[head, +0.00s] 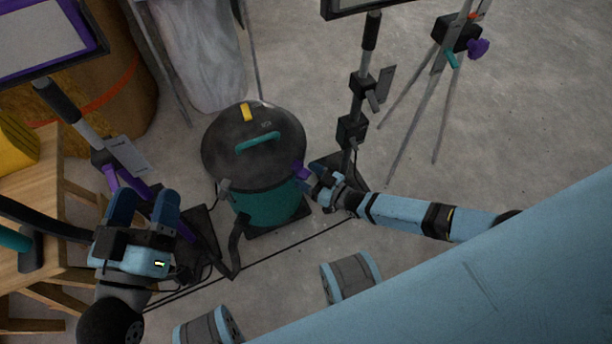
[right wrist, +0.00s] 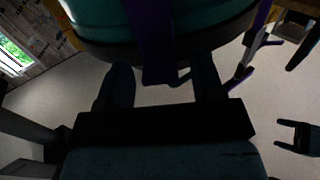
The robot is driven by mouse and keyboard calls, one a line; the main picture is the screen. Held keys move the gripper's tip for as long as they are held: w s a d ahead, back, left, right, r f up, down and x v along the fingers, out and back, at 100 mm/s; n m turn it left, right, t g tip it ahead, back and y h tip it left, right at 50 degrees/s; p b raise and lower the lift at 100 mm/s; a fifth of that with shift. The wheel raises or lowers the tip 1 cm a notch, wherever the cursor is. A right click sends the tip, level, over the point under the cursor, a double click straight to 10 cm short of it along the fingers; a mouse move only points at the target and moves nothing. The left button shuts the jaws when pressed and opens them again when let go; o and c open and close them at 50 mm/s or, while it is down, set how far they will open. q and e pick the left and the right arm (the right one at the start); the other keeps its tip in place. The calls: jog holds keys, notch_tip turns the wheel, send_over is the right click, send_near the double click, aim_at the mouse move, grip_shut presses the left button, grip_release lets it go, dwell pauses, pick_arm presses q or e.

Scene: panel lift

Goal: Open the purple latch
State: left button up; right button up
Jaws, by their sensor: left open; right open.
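A round teal canister (head: 268,206) with a dark lid (head: 235,150) stands on the floor in the middle of the head view. The purple latch (head: 300,171) is on the canister's right side, near the lid's rim. My right gripper (head: 311,180) is at the latch, with its fingers pointing at it. In the right wrist view the purple latch (right wrist: 152,45) hangs from above between the two open fingers (right wrist: 162,88); I cannot tell whether they touch it. My left gripper (head: 145,203) is open and empty, left of the canister and apart from it.
The lid has a teal handle (head: 258,142) and a yellow clip (head: 246,112). Light stands (head: 351,131) and a tripod (head: 448,65) are behind on the right. A wooden table (head: 30,190) is at left. Cables (head: 285,250) cross the floor in front.

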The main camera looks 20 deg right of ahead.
aim_at(307, 176)
pick_arm(q)
jog(key=shift+f, duration=0.2)
pick_arm(e)
jog(key=shift+w+a, duration=0.25)
jog(key=shift+w, duration=0.1)
jog(key=shift+c, duration=0.3)
